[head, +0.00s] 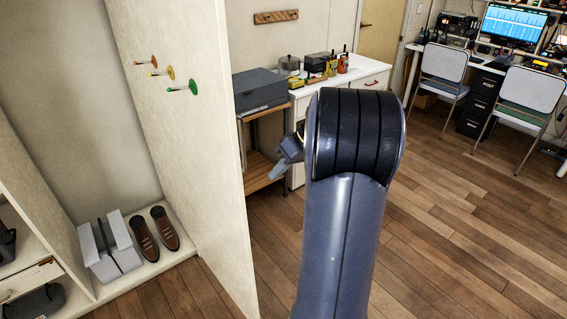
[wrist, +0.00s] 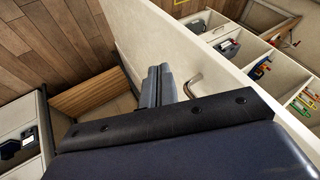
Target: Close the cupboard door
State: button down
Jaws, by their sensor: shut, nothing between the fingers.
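The cupboard door (head: 185,130) stands open as a tall pale panel in the head view, with three coloured pegs on its inner face. In the wrist view the door (wrist: 160,45) runs slantwise past my fingers, and a metal bar handle (wrist: 193,84) shows on its face. My gripper (wrist: 159,72) is shut and empty, beside the door on the handle side, left of the handle in the wrist view. Whether the fingers touch the door I cannot tell. In the head view my gripper (head: 278,170) shows partly behind my arm, right of the door.
Inside the open cupboard are a grey box (head: 108,250) and brown shoes (head: 155,236) on the floor panel. Beyond the door stand a dark grey case (head: 260,90) on a wooden rack and a white cabinet (head: 365,78). The wooden floor (head: 450,220) at right is clear up to two chairs.

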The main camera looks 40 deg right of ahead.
jog(key=w+a+f+p, duration=0.1)
jog(key=a+f, duration=0.3)
jog(key=a, duration=0.2)
jog(key=shift+w+a, duration=0.15)
jog(key=shift+a, duration=0.1)
